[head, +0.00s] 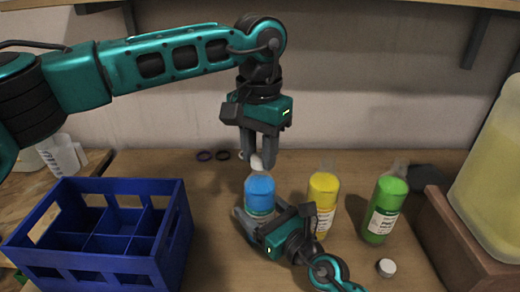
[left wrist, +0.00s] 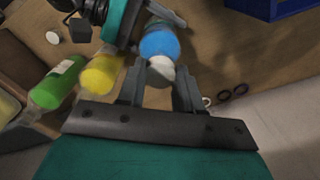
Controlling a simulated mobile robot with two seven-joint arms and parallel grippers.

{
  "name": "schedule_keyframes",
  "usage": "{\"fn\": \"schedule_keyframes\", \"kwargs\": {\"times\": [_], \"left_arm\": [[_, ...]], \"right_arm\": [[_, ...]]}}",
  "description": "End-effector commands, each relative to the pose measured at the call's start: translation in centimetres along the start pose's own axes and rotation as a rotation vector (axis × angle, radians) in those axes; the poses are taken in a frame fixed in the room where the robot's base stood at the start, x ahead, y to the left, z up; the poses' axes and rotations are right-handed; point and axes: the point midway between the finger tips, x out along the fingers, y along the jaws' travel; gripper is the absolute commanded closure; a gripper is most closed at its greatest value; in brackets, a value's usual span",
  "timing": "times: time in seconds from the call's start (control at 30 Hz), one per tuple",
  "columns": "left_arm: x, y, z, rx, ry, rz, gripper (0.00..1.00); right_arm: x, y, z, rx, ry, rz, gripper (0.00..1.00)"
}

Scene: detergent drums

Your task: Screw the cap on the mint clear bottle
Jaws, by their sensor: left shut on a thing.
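A blue bottle (head: 259,193) stands upright on the table; I cannot read its label, so I cannot tell if it is the mint clear one. My left gripper (head: 258,158) points down over it, shut on a white cap (head: 257,163). The cap also shows between the fingers in the left wrist view (left wrist: 161,70), at or just above the bottle's top; contact is unclear. My right gripper (head: 262,219) has its fingers on either side of the blue bottle's lower part; how firmly they close is hidden.
A yellow bottle (head: 323,192) and a green bottle (head: 384,207) stand to the right, without caps. Another white cap (head: 386,267) lies in front of the green one. A blue crate (head: 110,265) stands left. Small rings (head: 205,156) lie behind. A large jug (head: 492,180) stands far right.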

Motion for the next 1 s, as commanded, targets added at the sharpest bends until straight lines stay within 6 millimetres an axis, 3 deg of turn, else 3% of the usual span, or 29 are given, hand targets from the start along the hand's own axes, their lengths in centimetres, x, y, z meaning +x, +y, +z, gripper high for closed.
{"fn": "schedule_keyframes", "kwargs": {"times": [0.17,0.47,0.5,0.77,1.0], "left_arm": [[-0.02,-0.01,0.01,0.145,0.000,0.001,0.93],[-0.03,-0.02,0.01,0.161,0.000,0.001,0.93],[-0.03,-0.02,0.01,0.160,0.000,0.001,0.64],[-0.01,-0.02,0.00,0.159,0.000,0.001,0.40],[-0.10,-0.03,-0.01,0.158,0.000,0.000,0.40]], "right_arm": [[-0.01,0.00,-0.08,0.000,0.002,0.000,1.00],[-0.01,-0.01,-0.08,0.000,0.002,0.000,1.00],[-0.01,-0.01,-0.08,0.000,0.002,0.000,1.00],[-0.01,0.00,-0.09,0.000,0.002,0.000,1.00],[-0.02,0.00,-0.08,0.000,0.002,0.000,1.00]]}}
